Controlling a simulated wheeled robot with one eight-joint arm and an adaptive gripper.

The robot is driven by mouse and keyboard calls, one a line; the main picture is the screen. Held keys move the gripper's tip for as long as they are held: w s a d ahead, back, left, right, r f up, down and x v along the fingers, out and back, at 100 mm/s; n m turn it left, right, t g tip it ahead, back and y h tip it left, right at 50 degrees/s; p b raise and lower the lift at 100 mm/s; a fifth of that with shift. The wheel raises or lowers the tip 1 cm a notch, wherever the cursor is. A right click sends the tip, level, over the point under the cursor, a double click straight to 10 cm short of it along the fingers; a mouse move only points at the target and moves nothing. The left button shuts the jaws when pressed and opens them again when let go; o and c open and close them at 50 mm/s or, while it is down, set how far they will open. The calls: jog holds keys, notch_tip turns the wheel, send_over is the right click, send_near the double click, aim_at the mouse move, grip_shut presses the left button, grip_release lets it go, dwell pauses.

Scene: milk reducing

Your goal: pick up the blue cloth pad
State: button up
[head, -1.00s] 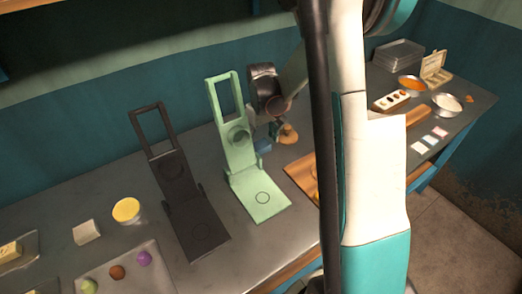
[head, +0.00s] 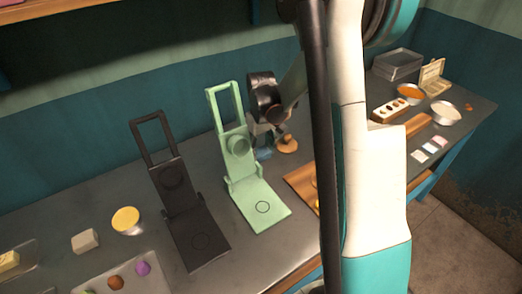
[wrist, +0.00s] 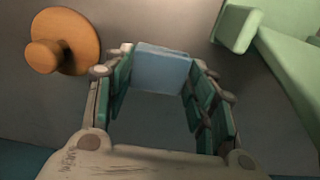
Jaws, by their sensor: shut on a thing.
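The blue cloth pad (wrist: 162,70) sits between the tips of my gripper (wrist: 158,82) in the wrist view, its pale blue face towards the camera. My gripper is shut on it, with the teal-lined fingers at its left and right edges. In the head view the pad (head: 264,154) shows small and partly covered below my gripper (head: 265,142), just right of the green press. I cannot tell whether the pad is clear of the table.
A round wooden knob piece (head: 287,146) stands close to the right of the pad. The green press (head: 235,143) is close on the left, with a dark press (head: 175,180) beyond it. A wooden board (head: 302,180) lies in front, partly behind my arm.

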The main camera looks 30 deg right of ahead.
notch_tip(320, 180, up, 27)
jog(key=p, duration=0.7)
jog(key=shift+r+p, duration=0.15)
jog(key=shift+p, duration=0.15)
jog(key=o, duration=0.3)
jog(key=shift+c, duration=1.1)
